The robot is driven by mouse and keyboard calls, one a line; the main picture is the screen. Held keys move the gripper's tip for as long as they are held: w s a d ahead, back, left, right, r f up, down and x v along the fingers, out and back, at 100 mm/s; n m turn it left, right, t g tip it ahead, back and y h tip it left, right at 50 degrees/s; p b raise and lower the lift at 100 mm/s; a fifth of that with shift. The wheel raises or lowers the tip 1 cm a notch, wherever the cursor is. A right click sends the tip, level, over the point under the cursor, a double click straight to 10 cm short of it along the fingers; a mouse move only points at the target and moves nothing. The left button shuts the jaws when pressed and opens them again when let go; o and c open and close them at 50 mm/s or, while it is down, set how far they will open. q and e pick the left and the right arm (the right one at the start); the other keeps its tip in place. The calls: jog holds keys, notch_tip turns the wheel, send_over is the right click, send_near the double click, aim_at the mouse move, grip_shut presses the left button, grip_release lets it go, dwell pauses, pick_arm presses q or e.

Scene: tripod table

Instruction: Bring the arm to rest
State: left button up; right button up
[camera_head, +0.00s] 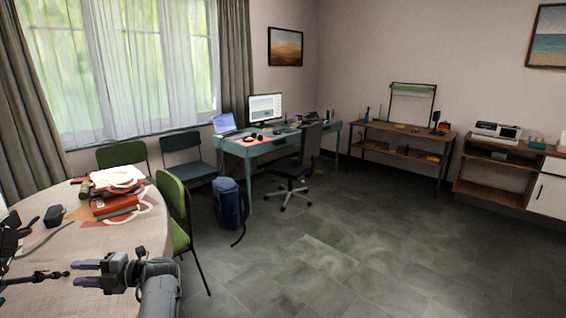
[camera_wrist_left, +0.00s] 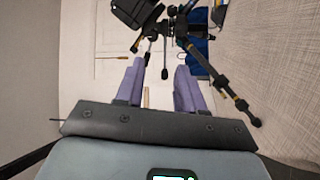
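My left gripper (camera_head: 76,274) has purple fingers and hangs over the near part of the round table (camera_head: 130,235). In the left wrist view its fingers (camera_wrist_left: 160,68) stand apart, with nothing clearly held between them. A black tripod (camera_head: 10,240) is at the left edge of the head view, partly cut off. One black rod of it points toward my fingertips. In the left wrist view the tripod (camera_wrist_left: 178,30) lies beyond the fingertips, with one leg reaching down to the right. I cannot tell whether the fingers touch it. My right gripper is not in view.
A stack of red books (camera_head: 115,206) and a small dark object (camera_head: 54,216) are on the table. A green chair (camera_head: 181,230) stands close to its right edge, with a blue backpack (camera_head: 231,205) beyond. The floor at the right is clear.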

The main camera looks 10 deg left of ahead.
pick_arm(q)
jog(key=s+a+r+m+t+y+p, duration=0.2)
jog(key=s+a+m+t+y+p, duration=0.3)
jog(key=a+m+t, duration=0.75)
jog(key=s+d+f+m+t+h+p, duration=0.1)
jog(key=d+f+m+t+h, duration=0.3)
jog(key=d+m+h, duration=0.85)
jog(key=s+d+f+m+t+h+p, duration=0.15)
jog(key=d+f+m+h, duration=0.55)
jog(key=d, duration=1)
jog(key=s+d+f+m+g+h+p, duration=0.1)
jog(key=s+d+f+m+g+h, duration=0.2)
jog(key=s+d, duration=0.75)
jog(key=s+d+f+m+g+p, duration=0.25)
jog(key=s+d+m+g, duration=0.2)
jog(key=s+d, duration=0.65)
notch_tip(320, 180, up, 38)
jog(key=s+p, duration=0.1)
jog(key=p, duration=3.6)
jog(key=shift+s+f, duration=0.2)
jog(key=shift+s, duration=0.2)
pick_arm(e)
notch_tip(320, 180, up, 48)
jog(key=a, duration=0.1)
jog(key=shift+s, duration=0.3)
